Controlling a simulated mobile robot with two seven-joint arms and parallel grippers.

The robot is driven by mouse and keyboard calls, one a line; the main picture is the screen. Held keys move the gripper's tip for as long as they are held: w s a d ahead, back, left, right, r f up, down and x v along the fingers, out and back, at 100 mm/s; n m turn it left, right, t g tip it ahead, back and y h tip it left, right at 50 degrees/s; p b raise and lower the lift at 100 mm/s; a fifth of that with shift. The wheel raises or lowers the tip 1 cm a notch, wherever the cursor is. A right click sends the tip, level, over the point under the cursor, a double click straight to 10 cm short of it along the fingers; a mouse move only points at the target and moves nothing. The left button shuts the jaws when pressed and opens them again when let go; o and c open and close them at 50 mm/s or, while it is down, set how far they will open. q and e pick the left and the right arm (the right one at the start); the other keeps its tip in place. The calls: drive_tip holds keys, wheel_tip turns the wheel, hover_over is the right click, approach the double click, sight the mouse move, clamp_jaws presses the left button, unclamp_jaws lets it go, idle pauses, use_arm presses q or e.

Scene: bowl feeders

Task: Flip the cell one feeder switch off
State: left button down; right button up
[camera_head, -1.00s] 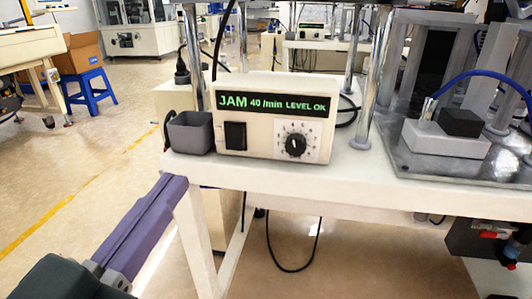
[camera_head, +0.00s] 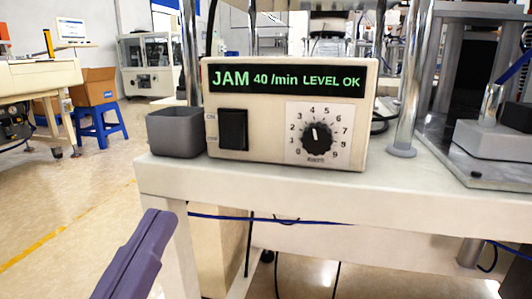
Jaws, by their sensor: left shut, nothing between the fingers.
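The feeder controller (camera_head: 285,170) is a cream box near the front edge of a white bench. Its lit green display (camera_head: 285,80) reads "JAM 40 /min LEVEL OK". A black rocker switch (camera_head: 233,130) is on its front face at the left, with ON marked beside its top and a small, unclear label lower down. I cannot tell which side of the rocker is pressed in. My left gripper (camera_head: 160,218) shows as long purple fingers, shut and empty, below and left of the controller, in front of the bench. It is apart from the switch. My right gripper is not in view.
A black numbered dial (camera_head: 316,137) is right of the switch. A grey open bin (camera_head: 176,132) stands directly left of the controller. A metal post (camera_head: 409,90) rises behind right, and a fixture on a metal plate (camera_head: 455,170) is farther right. The bench edge (camera_head: 300,190) runs below the controller.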

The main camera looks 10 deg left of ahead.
sight(226, 148)
use_arm(q)
drive_tip(key=shift+w+f+b+x, duration=0.2)
drive_tip(key=shift+f+b+x, duration=0.3)
drive_tip(key=shift+x, duration=1.65)
drive_tip(key=shift+w+f+b+x, duration=0.2)
drive_tip(key=shift+f+b+x, duration=0.25)
drive_tip(key=shift+x, duration=1.7)
drive_tip(key=shift+w+f+b+x, duration=0.2)
drive_tip(key=shift+f+b+x, duration=0.25)
drive_tip(key=shift+x, duration=1.65)
drive_tip(key=b, duration=0.2)
drive_tip(key=f+t+b, duration=0.1)
drive_tip(key=b, duration=0.1)
drive_tip(key=shift+w+f, duration=0.25)
drive_tip(key=shift+w, duration=0.1)
drive_tip(key=shift+w+r+p, duration=0.1)
drive_tip(key=shift+r+p, duration=0.2)
drive_tip(key=shift+r, duration=0.25)
